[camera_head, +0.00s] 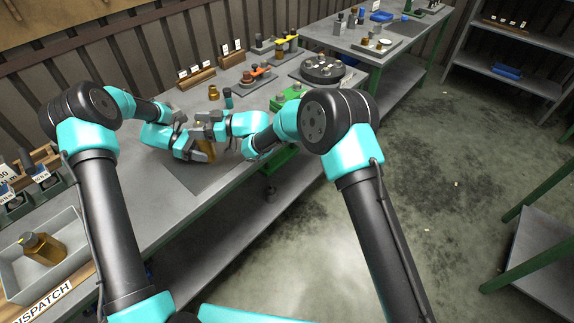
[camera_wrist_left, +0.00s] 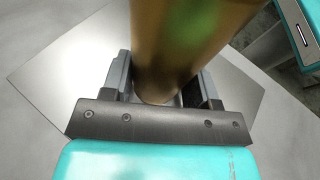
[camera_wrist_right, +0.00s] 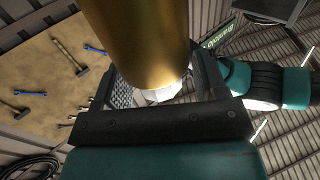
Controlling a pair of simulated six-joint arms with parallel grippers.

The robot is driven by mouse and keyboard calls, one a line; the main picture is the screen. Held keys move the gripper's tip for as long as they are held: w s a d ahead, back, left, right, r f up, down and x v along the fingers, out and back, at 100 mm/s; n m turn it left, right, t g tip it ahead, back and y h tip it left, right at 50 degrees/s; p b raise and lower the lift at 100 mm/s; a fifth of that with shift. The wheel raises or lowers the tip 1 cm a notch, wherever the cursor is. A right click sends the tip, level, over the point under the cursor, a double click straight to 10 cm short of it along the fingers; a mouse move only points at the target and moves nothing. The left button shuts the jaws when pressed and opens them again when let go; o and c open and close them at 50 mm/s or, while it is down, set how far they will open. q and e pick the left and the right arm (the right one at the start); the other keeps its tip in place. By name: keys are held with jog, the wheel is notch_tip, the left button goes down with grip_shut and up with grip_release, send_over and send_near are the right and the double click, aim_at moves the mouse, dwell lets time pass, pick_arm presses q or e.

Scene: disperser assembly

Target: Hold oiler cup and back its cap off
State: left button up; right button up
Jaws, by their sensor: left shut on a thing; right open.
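The oiler cup (camera_head: 208,150) is an amber-brass cylinder above the grey mat, partly hidden by both grippers in the head view. My left gripper (camera_head: 196,153) is shut around its lower body. In the left wrist view, the brass cylinder (camera_wrist_left: 185,40) rises between the fingers. My right gripper (camera_head: 203,127) is above the left one, at the top of the cup. In the right wrist view, the brass body (camera_wrist_right: 138,40) ends in a pale faceted piece (camera_wrist_right: 162,92) between the open fingers. Whether the fingers touch it, I cannot tell. The cap is hidden in the head view.
A grey tray (camera_head: 14,272) at the lower left holds another amber cup (camera_head: 43,248). A small brass part (camera_head: 213,93) and a dark-green bottle (camera_head: 228,98) stand behind the grippers. Green, orange and yellow fixtures and a round dark carousel (camera_head: 323,68) occupy the bench beyond.

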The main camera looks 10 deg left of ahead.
jog(key=shift+m+t+h, duration=0.3)
jog(key=shift+m+t, duration=1.15)
jog(key=shift+t, duration=0.8)
jog(key=shift+m+t+h, duration=0.3)
jog(key=shift+m+t, duration=1.15)
jog(key=shift+t, duration=0.8)
jog(key=v, duration=1.3)
jog(key=w+d+f+m+h, duration=0.1)
jog(key=d+f+m+h, duration=0.1)
jog(key=d+f, duration=0.4)
jog(key=w+d+f+m+t+h, duration=0.1)
jog(key=w+d+f+m+h, duration=0.1)
jog(key=d+f, duration=0.4)
jog(key=d+m+h, duration=0.1)
jog(key=d+h, duration=0.1)
jog(key=d, duration=0.1)
jog(key=shift+w+d+f+m, duration=0.25)
jog(key=shift+d+f+m, duration=0.05)
jog(key=shift+d, duration=0.1)
jog(key=shift+a, duration=0.1)
jog(key=w+a+r+n+g+y, duration=0.3)
jog(key=a+r+n+g+y, duration=0.4)
jog(key=a+r+n+g, duration=0.4)
jog(key=shift+w+a+r+n+g, duration=0.35)
jog(key=shift+a+r+n, duration=0.35)
jog(key=shift+a, duration=1.7)
